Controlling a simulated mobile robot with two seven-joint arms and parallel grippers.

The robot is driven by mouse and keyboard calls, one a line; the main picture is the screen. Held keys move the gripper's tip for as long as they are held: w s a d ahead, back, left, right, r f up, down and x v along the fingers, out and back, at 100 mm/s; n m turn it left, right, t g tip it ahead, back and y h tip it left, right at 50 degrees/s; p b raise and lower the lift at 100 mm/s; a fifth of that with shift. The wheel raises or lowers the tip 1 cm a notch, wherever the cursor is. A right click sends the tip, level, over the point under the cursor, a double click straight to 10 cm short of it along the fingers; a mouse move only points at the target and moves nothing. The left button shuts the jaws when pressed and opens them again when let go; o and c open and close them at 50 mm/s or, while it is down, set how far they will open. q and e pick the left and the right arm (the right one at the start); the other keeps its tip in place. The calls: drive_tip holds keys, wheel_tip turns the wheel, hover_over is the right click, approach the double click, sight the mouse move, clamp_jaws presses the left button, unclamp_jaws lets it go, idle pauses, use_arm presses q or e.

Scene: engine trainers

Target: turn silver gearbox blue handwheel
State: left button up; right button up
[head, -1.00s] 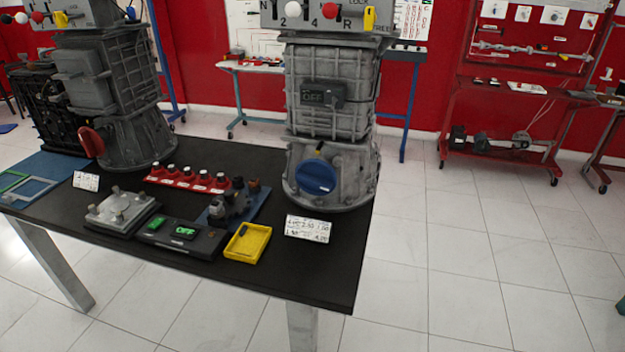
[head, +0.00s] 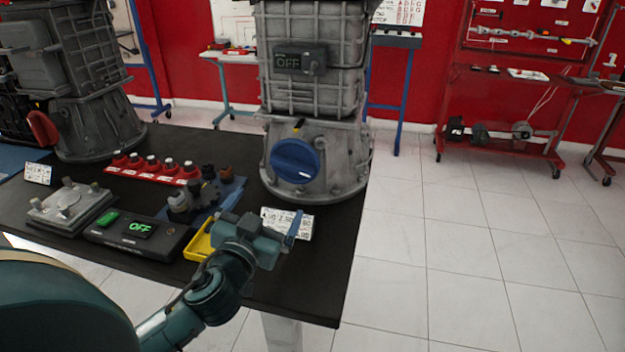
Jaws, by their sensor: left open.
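The silver gearbox (head: 313,95) stands upright at the back right of the black table. The blue handwheel (head: 295,160) is a round disc with a raised bar across it, on the gearbox's lower front. My right gripper is not in view.
A dark gearbox (head: 90,110) with a red handwheel (head: 42,129) stands at the left. A red row of knobs (head: 152,172), a blue-based block (head: 205,200), an OFF display box (head: 137,237) and a grey plate (head: 70,207) lie between.

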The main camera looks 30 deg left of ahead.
sight(291, 168)
use_arm(q)
drive_tip(key=p+x, duration=0.1)
drive_tip(key=x, duration=1.2)
drive_tip(key=shift+w+a, duration=0.1)
drive_tip(key=shift+w, duration=0.25)
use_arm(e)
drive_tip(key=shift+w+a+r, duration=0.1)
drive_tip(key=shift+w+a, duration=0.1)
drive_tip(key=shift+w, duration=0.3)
use_arm(q)
drive_tip(key=c, duration=0.7)
drive_tip(key=shift+o, duration=0.2)
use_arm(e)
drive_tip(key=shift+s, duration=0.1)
